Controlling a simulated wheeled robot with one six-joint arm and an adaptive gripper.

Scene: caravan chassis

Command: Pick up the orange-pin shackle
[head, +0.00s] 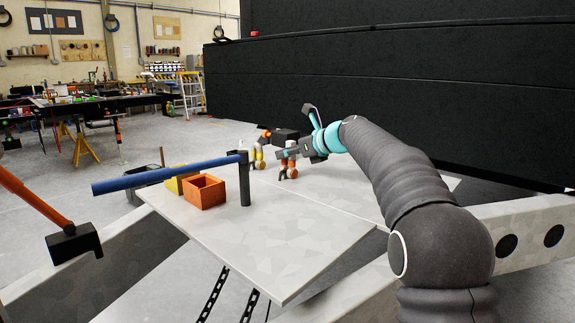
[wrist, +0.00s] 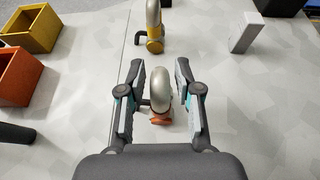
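The orange-pin shackle (wrist: 160,95) stands on the pale board in the wrist view, a silver bow with an orange pin low down at its near side. My gripper (wrist: 158,75) is open, with one finger on each side of the bow and a visible gap to both. In the head view the shackle (head: 291,161) is partly hidden by my gripper (head: 291,150), which comes in from the right. A second shackle with a yellow pin (wrist: 153,30) stands farther off in the wrist view, clear of the fingers.
An orange bin (head: 205,192) and a yellow bin (wrist: 30,27) stand to the left on the board. A blue bar on a dark post (head: 244,180) rises beside them. A grey block (wrist: 245,33) stands at the right. The front of the board (head: 290,240) is bare.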

